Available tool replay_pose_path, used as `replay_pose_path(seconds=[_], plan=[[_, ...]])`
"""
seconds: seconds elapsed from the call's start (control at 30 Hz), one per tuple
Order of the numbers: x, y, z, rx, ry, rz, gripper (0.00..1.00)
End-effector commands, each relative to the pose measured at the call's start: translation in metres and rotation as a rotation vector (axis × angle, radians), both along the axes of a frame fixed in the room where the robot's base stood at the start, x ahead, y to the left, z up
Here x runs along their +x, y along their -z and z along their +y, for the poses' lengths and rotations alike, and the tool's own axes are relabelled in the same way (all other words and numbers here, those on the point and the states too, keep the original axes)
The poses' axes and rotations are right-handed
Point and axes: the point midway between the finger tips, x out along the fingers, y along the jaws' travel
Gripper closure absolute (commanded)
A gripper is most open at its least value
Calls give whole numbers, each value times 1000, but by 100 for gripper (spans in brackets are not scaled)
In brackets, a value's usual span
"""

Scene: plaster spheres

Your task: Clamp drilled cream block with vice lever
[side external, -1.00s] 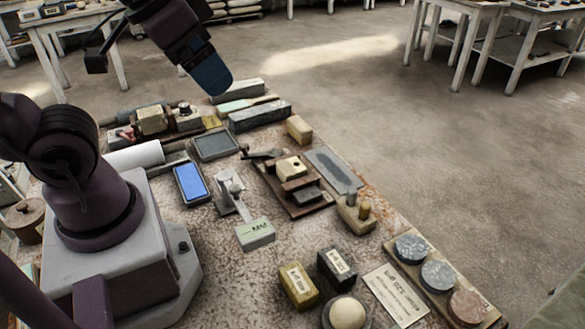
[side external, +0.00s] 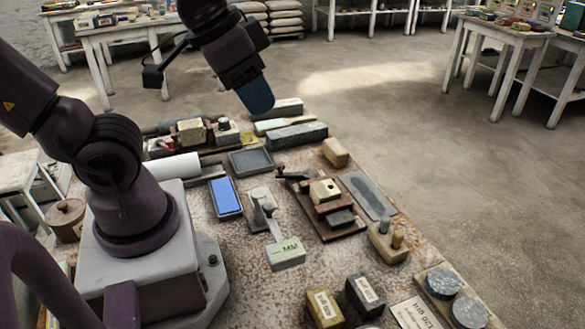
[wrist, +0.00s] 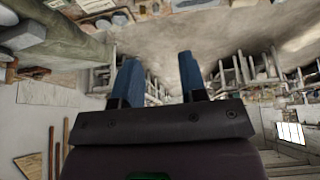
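The drilled cream block (side external: 325,190) sits in a small vice with a brown wooden base (side external: 338,234), near the middle of the bench in the side external view. A dark hole shows in the block. A dark lever (side external: 290,174) appears at the vice's far left end; how firmly the block is held cannot be told. My gripper (side external: 258,100) hangs over the far part of the bench, apart from the vice. In the wrist view its two blue fingers (wrist: 160,75) stand apart with nothing between them. The wrist view does not clearly show the block.
A blue-screened device (side external: 225,197) and a pale stand with a labelled block (side external: 286,254) lie left of the vice. Long grey blocks (side external: 297,136) lie behind. Open floor is beyond the bench.

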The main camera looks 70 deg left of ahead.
Motion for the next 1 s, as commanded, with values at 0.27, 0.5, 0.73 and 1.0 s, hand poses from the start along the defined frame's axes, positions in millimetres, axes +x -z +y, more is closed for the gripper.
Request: replay_pose_path(seconds=[0.27, 0.5, 0.73, 1.0], plan=[[25, 47, 3, -61, -38, 243, 100], [53, 95, 18, -94, -305, 408, 100], [76, 145, 48, -52, -698, 480, 100], [103, 189, 105, 32, -1303, 328, 100]])
